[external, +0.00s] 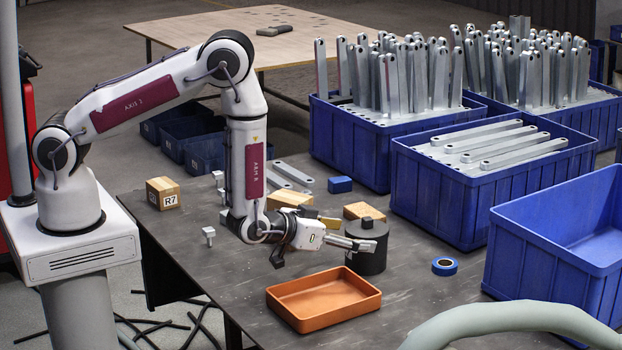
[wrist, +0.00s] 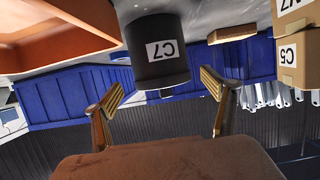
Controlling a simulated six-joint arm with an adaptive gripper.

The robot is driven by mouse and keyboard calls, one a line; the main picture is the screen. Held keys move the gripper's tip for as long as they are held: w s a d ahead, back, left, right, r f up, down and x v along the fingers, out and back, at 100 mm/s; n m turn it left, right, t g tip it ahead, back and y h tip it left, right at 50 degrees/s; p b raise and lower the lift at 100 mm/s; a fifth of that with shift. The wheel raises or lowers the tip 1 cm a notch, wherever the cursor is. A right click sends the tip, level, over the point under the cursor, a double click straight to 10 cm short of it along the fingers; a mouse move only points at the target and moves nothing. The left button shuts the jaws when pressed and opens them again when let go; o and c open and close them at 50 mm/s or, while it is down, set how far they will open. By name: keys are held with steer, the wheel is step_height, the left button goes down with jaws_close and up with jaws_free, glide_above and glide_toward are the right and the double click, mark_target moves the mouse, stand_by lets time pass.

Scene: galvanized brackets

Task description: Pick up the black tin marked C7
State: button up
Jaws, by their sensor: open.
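The black tin (external: 370,263) stands upright on the dark table, with a small knob on its lid. In the wrist view, which is upside down, the black tin (wrist: 140,32) shows a white label reading C7. My gripper (external: 352,242) is held low and roughly level at the tin's left side, one finger overlapping the tin's upper part in the external view. In the wrist view my gripper (wrist: 164,92) has its two fingers spread wide with nothing between them, and the tin lies beyond the tips. I cannot tell whether a finger touches it.
An orange tray (external: 325,312) lies in front of the tin. Cardboard boxes stand near, one marked R7 (external: 163,194), one marked C5 (wrist: 296,52). A blue tape roll (external: 445,266) lies right of the tin. Blue crates (external: 430,205) with metal brackets stand behind.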

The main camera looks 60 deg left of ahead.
steer(key=shift+w, duration=0.1)
steer(key=shift+x, duration=2.5)
steer(key=shift+a+f, duration=0.15)
steer(key=shift+f, duration=0.05)
steer(key=c, duration=1.4)
